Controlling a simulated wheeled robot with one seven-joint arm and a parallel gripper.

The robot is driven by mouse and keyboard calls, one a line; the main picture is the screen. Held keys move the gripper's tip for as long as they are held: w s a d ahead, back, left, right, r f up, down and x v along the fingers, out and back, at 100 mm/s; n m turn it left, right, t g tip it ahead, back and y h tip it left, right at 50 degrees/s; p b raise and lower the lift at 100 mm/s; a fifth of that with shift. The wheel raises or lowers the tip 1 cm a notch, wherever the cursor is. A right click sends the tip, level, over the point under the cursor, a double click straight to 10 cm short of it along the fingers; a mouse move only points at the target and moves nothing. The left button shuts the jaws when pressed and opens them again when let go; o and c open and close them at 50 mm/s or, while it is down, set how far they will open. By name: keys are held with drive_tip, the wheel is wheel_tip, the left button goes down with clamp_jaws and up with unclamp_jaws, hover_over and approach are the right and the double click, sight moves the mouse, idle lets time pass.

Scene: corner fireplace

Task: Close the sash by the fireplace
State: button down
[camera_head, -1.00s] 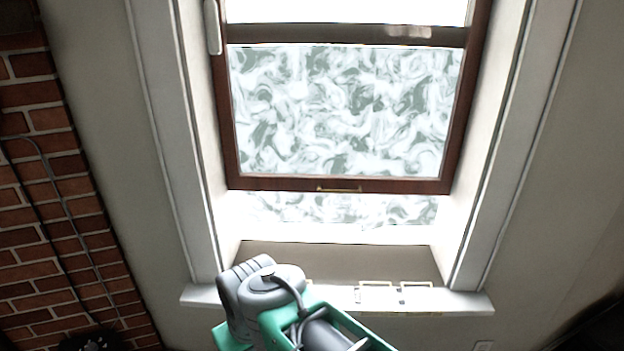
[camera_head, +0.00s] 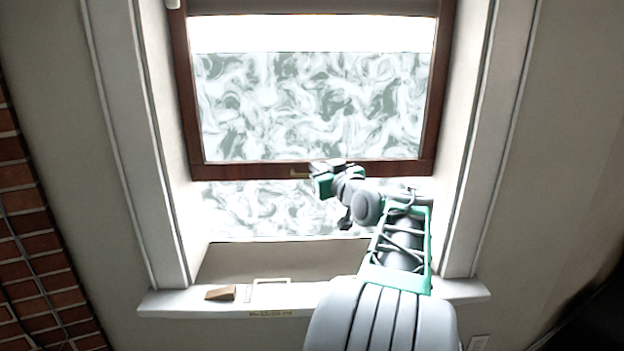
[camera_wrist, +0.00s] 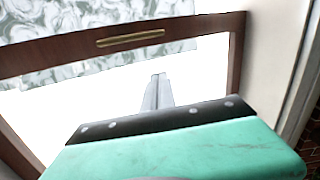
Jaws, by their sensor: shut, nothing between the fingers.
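The sash (camera_head: 185,110) has a dark brown wooden frame and stands raised. A bright gap lies between its bottom rail (camera_head: 400,168) and the sill (camera_head: 175,303). A brass handle (camera_head: 299,173) sits on the rail and also shows in the wrist view (camera_wrist: 130,39). My gripper (camera_head: 322,178) is at the bottom rail, just right of the handle in the head view. In the wrist view my gripper (camera_wrist: 158,78) is shut and empty, its narrow fingers pointing toward the gap below the handle. I cannot tell whether it touches the rail.
A small brown wedge (camera_head: 220,293) lies on the sill's left part. A pale outlined fitting (camera_head: 271,281) is beside it. White casing (camera_head: 130,140) borders the deep opening. A brick wall (camera_head: 25,235) stands at far left, and an outlet (camera_head: 478,342) is low on the right.

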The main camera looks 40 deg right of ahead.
drive_tip(key=w+d+f, duration=0.2)
drive_tip(key=w+f, duration=0.2)
drive_tip(key=w, duration=0.4)
drive_tip(key=shift+w+d+f, duration=0.15)
drive_tip(key=shift+d+f, duration=0.15)
drive_tip(key=shift+d, duration=0.1)
drive_tip(key=shift+f, duration=0.1)
wheel_tip(320, 180, down, 24)
drive_tip(key=b, duration=1.8)
drive_tip(key=shift+r+b, duration=0.25)
drive_tip(key=shift+b, duration=0.05)
drive_tip(key=shift+r, duration=0.1)
